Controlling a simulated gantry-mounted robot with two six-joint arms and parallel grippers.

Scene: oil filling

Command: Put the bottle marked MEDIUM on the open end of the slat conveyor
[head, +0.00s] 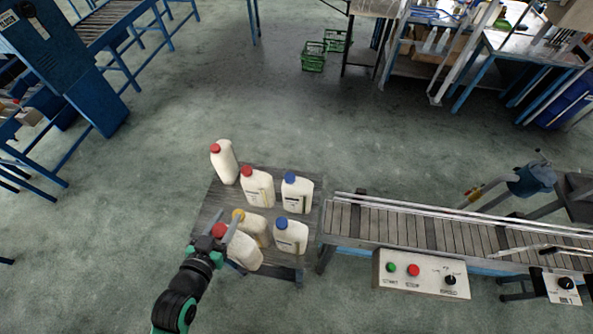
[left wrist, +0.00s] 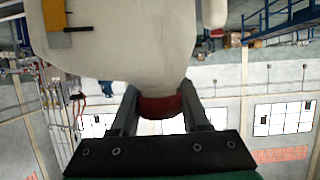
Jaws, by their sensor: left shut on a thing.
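Several white bottles stand on a dark slatted stand. Three have red caps, at the back left (head: 227,168), back middle (head: 258,188) and front left (head: 242,252); one has a yellow cap (head: 254,227); two have blue caps (head: 297,196) (head: 291,238). My left gripper (head: 226,222) is shut on the red cap of the front-left bottle. The left wrist view shows the fingers (left wrist: 160,112) on either side of this bottle's red neck (left wrist: 160,104). Its white body (left wrist: 130,40) fills the upper picture. No size mark is readable. My right gripper is not in view.
The slat conveyor (head: 420,230) starts just right of the stand (head: 212,203); its left end is bare. A control box (head: 427,274) with green and red buttons is on its near side. Blue roller frames (head: 100,25) stand at the far left. The floor behind the bottles is clear.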

